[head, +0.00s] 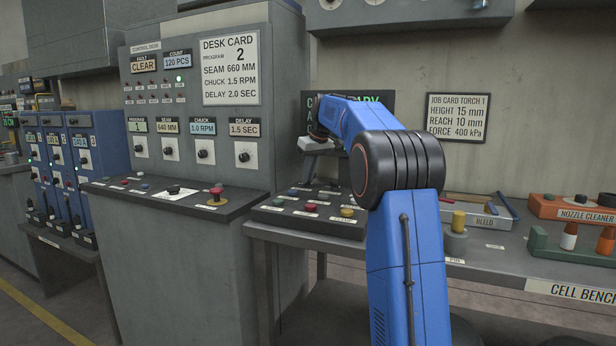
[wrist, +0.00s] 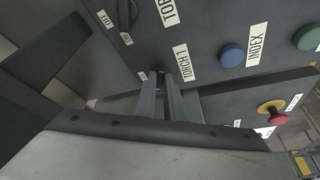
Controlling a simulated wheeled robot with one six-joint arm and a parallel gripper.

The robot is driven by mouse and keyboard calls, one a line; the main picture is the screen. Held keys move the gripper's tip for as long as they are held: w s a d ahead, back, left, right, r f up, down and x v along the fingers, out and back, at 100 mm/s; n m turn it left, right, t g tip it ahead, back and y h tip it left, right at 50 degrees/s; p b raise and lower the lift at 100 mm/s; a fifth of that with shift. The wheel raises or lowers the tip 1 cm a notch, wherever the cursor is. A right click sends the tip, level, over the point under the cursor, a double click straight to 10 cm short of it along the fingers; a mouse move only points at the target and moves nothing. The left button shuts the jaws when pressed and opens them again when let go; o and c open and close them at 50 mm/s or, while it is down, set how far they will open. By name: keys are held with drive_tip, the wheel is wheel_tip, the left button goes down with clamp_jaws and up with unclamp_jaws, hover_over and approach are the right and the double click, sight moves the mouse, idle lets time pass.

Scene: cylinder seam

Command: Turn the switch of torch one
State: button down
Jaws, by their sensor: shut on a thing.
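The TORCH 1 label (wrist: 183,62) shows in the wrist view on a dark panel. My gripper (wrist: 163,80) reaches to the panel beside that label. Its two grey fingers are close together, shut on the small dark switch of torch one (wrist: 157,74). The fingers mostly hide the switch, so I cannot tell which way it points. A second dark switch (wrist: 127,39) stands on the panel near another TORCH label (wrist: 168,11), cut off by the frame. In the head view, my blue arm covers part of the button panel (head: 325,222), and the torch switches cannot be made out.
A blue button (wrist: 231,55) and a green button (wrist: 306,37) sit on the same panel. A red mushroom button (wrist: 278,118) is beyond it. In the head view, a grey control desk (head: 190,240) stands left; the cell bench (head: 480,262) carries other items right.

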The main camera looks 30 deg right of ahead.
idle(0.4)
drive_tip(key=c, duration=1.8)
unclamp_jaws()
drive_tip(key=shift+c, duration=0.2)
drive_tip(key=shift+r, duration=0.1)
drive_tip(key=v, duration=1.7)
drive_tip(key=shift+s+r, duration=0.1)
drive_tip(key=shift+s, duration=0.05)
